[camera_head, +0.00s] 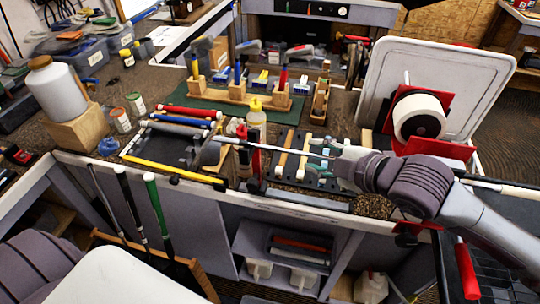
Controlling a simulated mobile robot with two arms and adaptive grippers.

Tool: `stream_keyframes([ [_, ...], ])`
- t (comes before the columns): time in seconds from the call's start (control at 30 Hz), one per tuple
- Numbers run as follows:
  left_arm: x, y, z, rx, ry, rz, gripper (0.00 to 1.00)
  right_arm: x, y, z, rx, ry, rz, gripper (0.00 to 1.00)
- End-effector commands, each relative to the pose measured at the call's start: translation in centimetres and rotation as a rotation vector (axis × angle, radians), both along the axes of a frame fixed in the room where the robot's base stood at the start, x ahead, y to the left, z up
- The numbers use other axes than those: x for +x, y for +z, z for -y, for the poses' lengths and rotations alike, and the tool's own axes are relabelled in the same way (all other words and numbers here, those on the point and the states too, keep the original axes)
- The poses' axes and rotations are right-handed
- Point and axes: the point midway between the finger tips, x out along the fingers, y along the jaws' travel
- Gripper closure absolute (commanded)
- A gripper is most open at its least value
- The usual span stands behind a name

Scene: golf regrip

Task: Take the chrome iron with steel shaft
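A club with a thin steel shaft (275,149) lies across the bench, its grey iron head (209,152) at the left end. It looks like the chrome iron. My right gripper (341,163) comes in from the right and appears closed around this shaft; its fingertips are small and partly hidden. A pale shaft section (505,188) in line with it shows beyond my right wrist. My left gripper is not in view.
A black tray (165,150) holds several grips. Clubs (155,205) lean on the bench front. A white roll (418,113) in a red holder and a pale panel (465,75) stand behind my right arm.

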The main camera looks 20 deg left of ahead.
Motion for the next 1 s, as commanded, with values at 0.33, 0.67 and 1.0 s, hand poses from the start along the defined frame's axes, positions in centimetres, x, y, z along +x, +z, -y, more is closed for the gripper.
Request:
stream_keyframes([
  [0.33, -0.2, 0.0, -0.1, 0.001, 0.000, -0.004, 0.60, 0.0, 0.0, 0.0, 0.000, 0.000, 0.001, 1.00],
  [0.67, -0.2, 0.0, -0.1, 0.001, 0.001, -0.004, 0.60, 0.0, 0.2, 0.0, 0.002, 0.000, 0.002, 1.00],
  [1.0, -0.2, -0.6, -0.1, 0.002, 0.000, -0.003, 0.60, 0.0, 1.3, 0.0, 0.002, 0.002, 0.005, 1.00],
])
